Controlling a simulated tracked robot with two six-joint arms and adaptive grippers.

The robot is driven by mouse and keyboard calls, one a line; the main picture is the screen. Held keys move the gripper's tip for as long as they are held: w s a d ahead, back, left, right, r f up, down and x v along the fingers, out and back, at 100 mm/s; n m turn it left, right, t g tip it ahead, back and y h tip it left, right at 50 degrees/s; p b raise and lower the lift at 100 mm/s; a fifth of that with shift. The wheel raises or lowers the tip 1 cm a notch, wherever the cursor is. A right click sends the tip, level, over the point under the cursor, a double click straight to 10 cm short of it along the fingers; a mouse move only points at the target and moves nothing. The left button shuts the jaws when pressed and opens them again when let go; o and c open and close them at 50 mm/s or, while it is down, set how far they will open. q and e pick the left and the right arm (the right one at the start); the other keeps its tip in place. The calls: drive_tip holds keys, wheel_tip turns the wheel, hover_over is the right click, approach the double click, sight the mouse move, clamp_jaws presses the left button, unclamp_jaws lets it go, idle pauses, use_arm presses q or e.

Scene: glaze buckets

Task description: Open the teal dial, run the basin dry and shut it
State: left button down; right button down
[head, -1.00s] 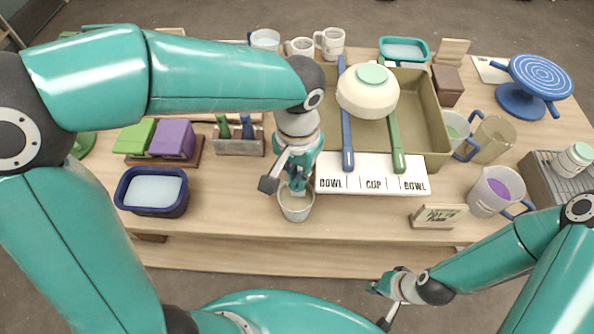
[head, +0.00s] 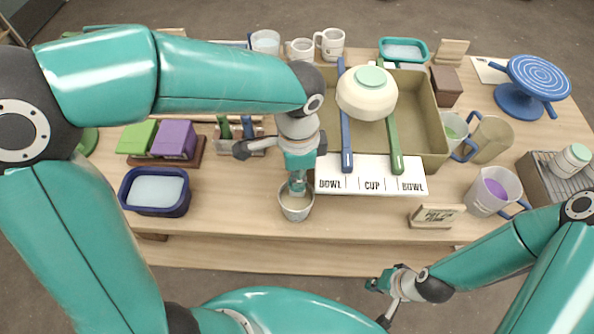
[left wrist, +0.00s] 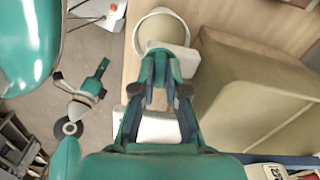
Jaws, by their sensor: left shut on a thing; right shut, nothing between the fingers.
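The large olive basin (head: 427,110) stands mid-table behind a white label card (head: 330,184). My left gripper (head: 297,190) points down at the card's left end, above a small pale bucket (head: 296,213). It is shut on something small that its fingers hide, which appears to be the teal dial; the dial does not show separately. In the left wrist view the closed fingertips (left wrist: 160,65) overlap the bucket's near side (left wrist: 165,28), with the basin (left wrist: 240,95) to the right. I cannot tell the liquid level. My right gripper (head: 372,286) is shut and empty, off the table's front edge.
A pale bowl (head: 366,98) and blue and green long-handled tools (head: 346,130) lie over the basin. A navy tub (head: 155,208) is on the left. A jug with purple contents (head: 490,195) and a small sign (head: 436,216) are on the right.

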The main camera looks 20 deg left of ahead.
use_arm(q)
drive_tip(key=shift+r+m, duration=0.1)
drive_tip(key=shift+m, duration=1)
drive_tip(key=c, duration=1.5)
unclamp_jaws()
drive_tip(key=shift+r, duration=0.1)
wheel_tip(320, 180, up, 12)
drive_tip(key=shift+f, duration=0.15)
